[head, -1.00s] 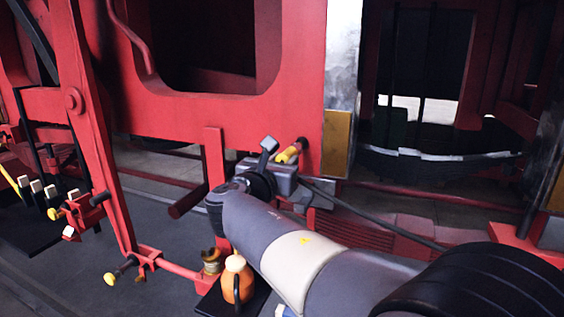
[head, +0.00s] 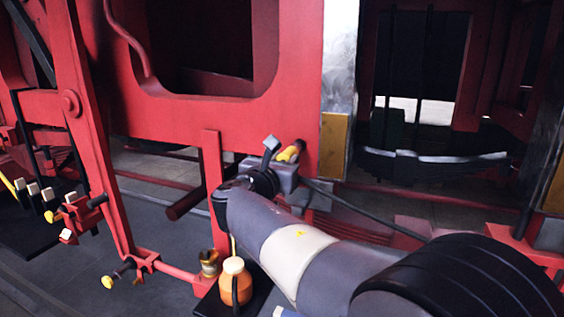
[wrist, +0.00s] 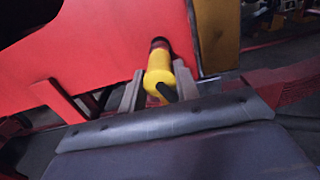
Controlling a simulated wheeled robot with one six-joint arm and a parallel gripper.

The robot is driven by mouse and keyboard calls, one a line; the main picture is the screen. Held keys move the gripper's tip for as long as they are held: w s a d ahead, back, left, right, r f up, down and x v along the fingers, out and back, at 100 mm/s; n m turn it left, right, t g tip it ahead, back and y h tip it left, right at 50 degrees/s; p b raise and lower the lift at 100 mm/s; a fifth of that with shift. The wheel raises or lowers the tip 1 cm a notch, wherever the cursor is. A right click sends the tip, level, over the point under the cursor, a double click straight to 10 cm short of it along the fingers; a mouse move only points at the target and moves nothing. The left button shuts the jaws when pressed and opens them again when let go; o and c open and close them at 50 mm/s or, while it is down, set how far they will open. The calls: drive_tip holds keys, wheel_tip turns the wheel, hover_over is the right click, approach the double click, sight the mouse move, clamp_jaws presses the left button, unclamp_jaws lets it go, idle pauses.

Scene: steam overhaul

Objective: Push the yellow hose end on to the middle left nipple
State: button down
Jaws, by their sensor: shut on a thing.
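The yellow hose end (head: 288,154) is between the jaws of my gripper (head: 272,170), beside the lower edge of the red frame plate. In the wrist view, my gripper (wrist: 158,78) is shut on the yellow hose end (wrist: 158,66), one grey finger on each side. Its far tip meets a dark and reddish round piece (wrist: 160,44) against the red plate; I cannot tell whether this is the nipple or how far the hose end is over it. A dark hose piece shows at its near end. No middle left nipple can be clearly made out.
The red frame plate (head: 235,120) stands close ahead, with a brass-coloured block (head: 335,145) to its right. A red linkage bar (head: 95,150) stands at left. An orange oil can (head: 236,282) and a brass pot (head: 209,262) stand below my arm.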

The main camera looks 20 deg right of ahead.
drive_tip(key=shift+w+d+r, duration=0.1)
drive_tip(key=shift+w+d, duration=0.1)
drive_tip(key=shift+w, duration=0.05)
drive_tip(key=c, duration=1)
unclamp_jaws()
drive_tip(key=shift+o, duration=0.2)
drive_tip(key=b+v, duration=0.2)
drive_tip(key=v, duration=0.8)
drive_tip(key=shift+s+a, duration=0.2)
drive_tip(key=shift+s, duration=0.1)
drive_tip(key=shift+w, duration=0.1)
drive_tip(key=p+x, duration=0.2)
drive_tip(key=x, duration=0.8)
drive_tip(key=shift+w+d, duration=0.2)
drive_tip(key=shift+s+a, duration=0.25)
drive_tip(key=shift+s, duration=0.05)
